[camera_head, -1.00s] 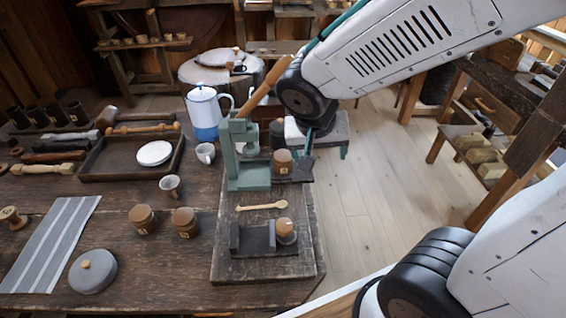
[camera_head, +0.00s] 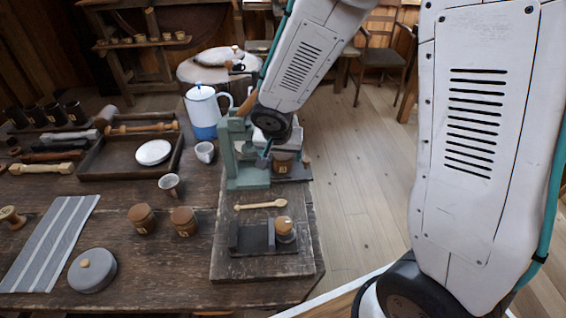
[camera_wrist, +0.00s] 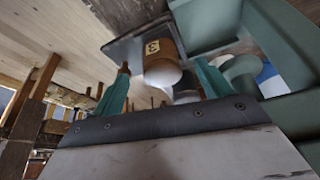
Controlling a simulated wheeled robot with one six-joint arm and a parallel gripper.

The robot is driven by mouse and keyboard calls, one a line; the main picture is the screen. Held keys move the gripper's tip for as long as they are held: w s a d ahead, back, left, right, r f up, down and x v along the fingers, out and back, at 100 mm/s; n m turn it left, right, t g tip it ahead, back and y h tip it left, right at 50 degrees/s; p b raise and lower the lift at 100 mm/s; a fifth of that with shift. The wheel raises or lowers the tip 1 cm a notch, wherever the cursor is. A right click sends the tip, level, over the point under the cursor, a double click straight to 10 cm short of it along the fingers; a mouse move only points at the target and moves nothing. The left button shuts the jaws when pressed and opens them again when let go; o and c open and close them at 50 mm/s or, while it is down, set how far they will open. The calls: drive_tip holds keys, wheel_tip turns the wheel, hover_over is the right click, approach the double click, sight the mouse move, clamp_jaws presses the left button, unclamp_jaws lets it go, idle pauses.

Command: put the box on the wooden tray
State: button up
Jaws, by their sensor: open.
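A small round wooden box with a pale label (camera_head: 284,163) stands on a dark plate beside the green press; my arm's end is just left of it. In the wrist view the labelled box (camera_wrist: 157,50) shows ahead of and between my teal fingers, with a pale rounded end towards me. My gripper (camera_wrist: 163,68) is open; I cannot tell whether a finger touches the box. In the head view my gripper (camera_head: 265,158) is partly hidden. The wooden tray (camera_head: 104,172) is dark, with a raised rim, and holds a white dish and a turned wooden piece.
The green press (camera_head: 248,178) stands close to my gripper. Similar boxes stand on the table (camera_head: 143,219) and in a dark holder (camera_head: 285,230). A grey lidded pot (camera_head: 92,270) is at front left.

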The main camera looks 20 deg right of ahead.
sight(282, 155)
drive_tip(key=shift+w+d, duration=0.45)
drive_tip(key=shift+w, duration=0.25)
drive_tip(key=shift+w+f, duration=0.1)
drive_tip(key=shift+f, duration=0.05)
drive_tip(key=shift+x, duration=2.35)
drive_tip(key=c, duration=1.1)
drive_tip(key=shift+c, duration=0.2)
